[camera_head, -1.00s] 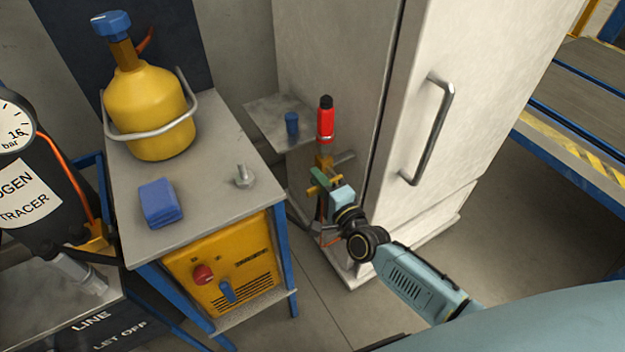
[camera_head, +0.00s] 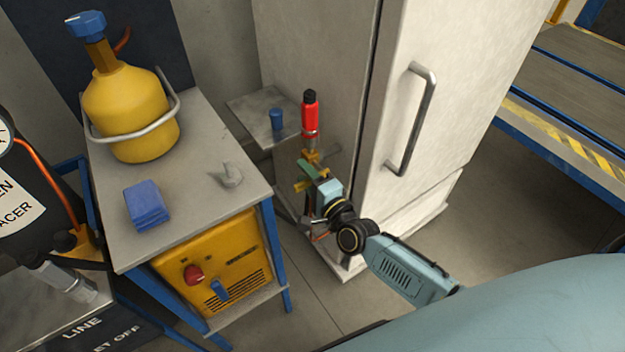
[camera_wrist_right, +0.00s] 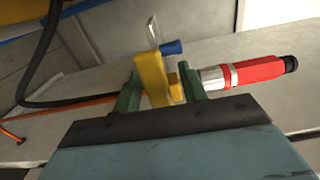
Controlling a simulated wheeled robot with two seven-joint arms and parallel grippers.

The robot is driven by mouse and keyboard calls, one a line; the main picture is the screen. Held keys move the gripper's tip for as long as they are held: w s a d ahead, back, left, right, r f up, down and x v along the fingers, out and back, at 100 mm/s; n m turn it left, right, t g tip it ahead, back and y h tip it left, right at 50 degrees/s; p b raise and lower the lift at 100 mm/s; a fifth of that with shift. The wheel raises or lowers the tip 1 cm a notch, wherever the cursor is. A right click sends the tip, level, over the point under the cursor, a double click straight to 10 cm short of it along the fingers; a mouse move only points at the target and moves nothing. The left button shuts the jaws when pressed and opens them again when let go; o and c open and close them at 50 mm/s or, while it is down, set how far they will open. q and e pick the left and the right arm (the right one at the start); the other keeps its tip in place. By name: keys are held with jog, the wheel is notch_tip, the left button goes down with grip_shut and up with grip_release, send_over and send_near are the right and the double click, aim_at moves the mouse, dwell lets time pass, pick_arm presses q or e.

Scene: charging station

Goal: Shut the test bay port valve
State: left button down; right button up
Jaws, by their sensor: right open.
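The port valve is a small brass-yellow fitting (camera_head: 312,158) at the side of the white cabinet, below an upright red cylinder with a black cap (camera_head: 310,112). My right gripper (camera_head: 308,172) is at this fitting, coming from the lower right. In the right wrist view the two green fingers (camera_wrist_right: 162,90) are open, with the yellow valve part (camera_wrist_right: 151,75) between them. I cannot tell whether they touch it. A flat grey piece (camera_wrist_right: 153,30) rises from it. The red cylinder (camera_wrist_right: 255,72) with its silver collar lies to the right. My left gripper is out of view.
The white cabinet (camera_head: 420,60) with a bar handle stands right behind the valve. A small shelf (camera_head: 250,105) holds a blue cylinder (camera_head: 277,119).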

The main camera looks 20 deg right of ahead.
jog(key=shift+s+d, duration=0.1)
jog(key=shift+s, duration=0.35)
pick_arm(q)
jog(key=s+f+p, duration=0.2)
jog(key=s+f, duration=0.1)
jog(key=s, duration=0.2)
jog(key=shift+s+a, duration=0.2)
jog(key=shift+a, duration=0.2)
pick_arm(e)
jog(key=s+d, duration=0.2)
jog(key=s, duration=1)
jog(key=shift+d, duration=0.15)
jog(key=shift+s, duration=0.1)
